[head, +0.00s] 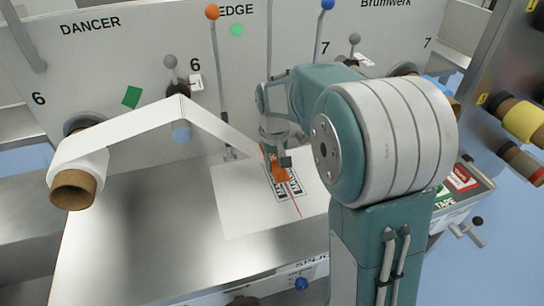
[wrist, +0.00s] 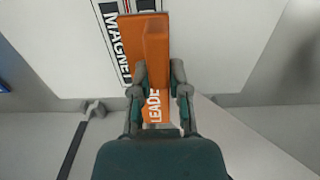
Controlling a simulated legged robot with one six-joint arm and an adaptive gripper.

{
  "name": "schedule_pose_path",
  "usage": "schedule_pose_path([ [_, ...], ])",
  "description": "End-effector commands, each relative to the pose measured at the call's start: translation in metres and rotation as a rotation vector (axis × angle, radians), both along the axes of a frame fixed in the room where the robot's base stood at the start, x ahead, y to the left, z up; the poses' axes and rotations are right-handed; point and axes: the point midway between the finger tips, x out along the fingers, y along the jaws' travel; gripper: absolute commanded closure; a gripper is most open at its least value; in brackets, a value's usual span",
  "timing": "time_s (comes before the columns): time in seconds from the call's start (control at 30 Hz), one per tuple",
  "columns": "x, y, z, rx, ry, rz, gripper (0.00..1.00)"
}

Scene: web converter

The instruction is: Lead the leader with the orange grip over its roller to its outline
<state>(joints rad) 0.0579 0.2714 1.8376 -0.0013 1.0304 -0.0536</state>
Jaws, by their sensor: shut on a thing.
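The white leader (head: 125,132) runs from the roll (head: 75,170) at the left, up over the pale blue roller (head: 181,132), then down right to my gripper. I cannot tell whether it touches the roller. My gripper (head: 273,150) is shut on the orange grip (head: 280,173). In the wrist view, the orange grip (wrist: 150,45) lies between the fingers of my gripper (wrist: 160,75), with letters reading "LEADE". The black-framed outline (head: 292,188) is on a white sheet (head: 235,205). The grip overlaps the outline's upper part; in the wrist view, the outline's black bar (wrist: 112,40) shows along the grip's left side.
A metal table (head: 150,235) lies under the sheet, with clear room at the left. Levers with an orange knob (head: 212,12) and a blue knob (head: 327,4) stand at the back panel. A tape tray (head: 460,180) and yellow roll (head: 522,121) are at the right.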

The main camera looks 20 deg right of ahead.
Motion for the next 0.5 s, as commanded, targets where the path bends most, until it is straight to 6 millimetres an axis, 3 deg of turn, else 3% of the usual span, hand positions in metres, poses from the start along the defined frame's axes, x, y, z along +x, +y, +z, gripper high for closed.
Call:
schedule_pose_path([
  [0.5,0.000,-0.004,-0.045,0.000,0.003,0.000,1.00],
])
